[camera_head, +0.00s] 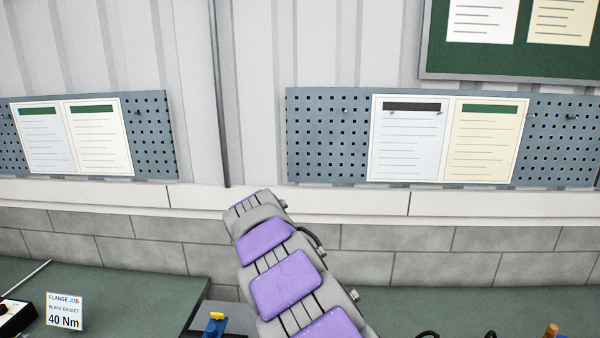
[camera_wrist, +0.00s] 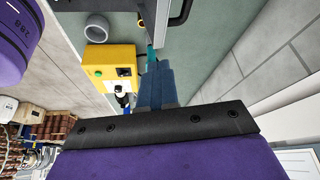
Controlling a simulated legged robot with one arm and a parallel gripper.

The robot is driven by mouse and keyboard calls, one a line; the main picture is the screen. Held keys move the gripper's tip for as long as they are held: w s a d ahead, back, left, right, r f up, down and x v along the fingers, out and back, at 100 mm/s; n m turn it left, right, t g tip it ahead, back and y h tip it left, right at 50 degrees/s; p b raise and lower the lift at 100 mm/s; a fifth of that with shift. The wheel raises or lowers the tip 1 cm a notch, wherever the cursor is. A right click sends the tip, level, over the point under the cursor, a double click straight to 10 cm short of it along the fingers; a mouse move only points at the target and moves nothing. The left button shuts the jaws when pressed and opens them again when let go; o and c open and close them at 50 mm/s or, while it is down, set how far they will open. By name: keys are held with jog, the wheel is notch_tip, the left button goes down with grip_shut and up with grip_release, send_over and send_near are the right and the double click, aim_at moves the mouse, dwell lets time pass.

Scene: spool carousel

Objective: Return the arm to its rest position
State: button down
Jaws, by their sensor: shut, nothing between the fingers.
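My arm (camera_head: 285,284), grey with purple pads, rises from the bottom of the head view and leans up to the left in front of the wall. My gripper does not show in the head view. In the wrist view, my gripper (camera_wrist: 156,85) shows as blue fingers beyond a black bar, close together and shut with nothing held. The fingers appear in front of a green bench top (camera_wrist: 190,35). A purple part of my own body (camera_wrist: 15,40) shows at the upper left of the wrist view.
A yellow box (camera_wrist: 110,58) with a green button and a grey ring (camera_wrist: 96,27) appear beside the fingers. In the head view, a sign reading 40 Nm (camera_head: 65,311) stands on the left bench (camera_head: 130,290). Pegboards (camera_head: 335,120) hang behind. Shelves of brown spools (camera_wrist: 60,125) show lower left.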

jog(key=s+d+n+g+y+b, duration=0.1)
jog(key=s+d+n+b, duration=0.15)
jog(key=s+d, duration=0.6)
jog(key=s+d+n+g+y+b, duration=0.1)
jog(key=s+d+n, duration=0.4)
jog(key=s, duration=0.7)
jog(key=s+a+f+n+y+b, duration=0.1)
jog(key=s+f+n, duration=0.3)
jog(key=s, duration=0.6)
jog(key=s+a+f+n+y+b, duration=0.1)
jog(key=s+f+n, duration=0.3)
jog(key=s, duration=0.6)
jog(key=shift+s+a+f+g+y, duration=0.3)
jog(key=shift+s+a+f+g, duration=0.1)
jog(key=shift+a+f, duration=0.15)
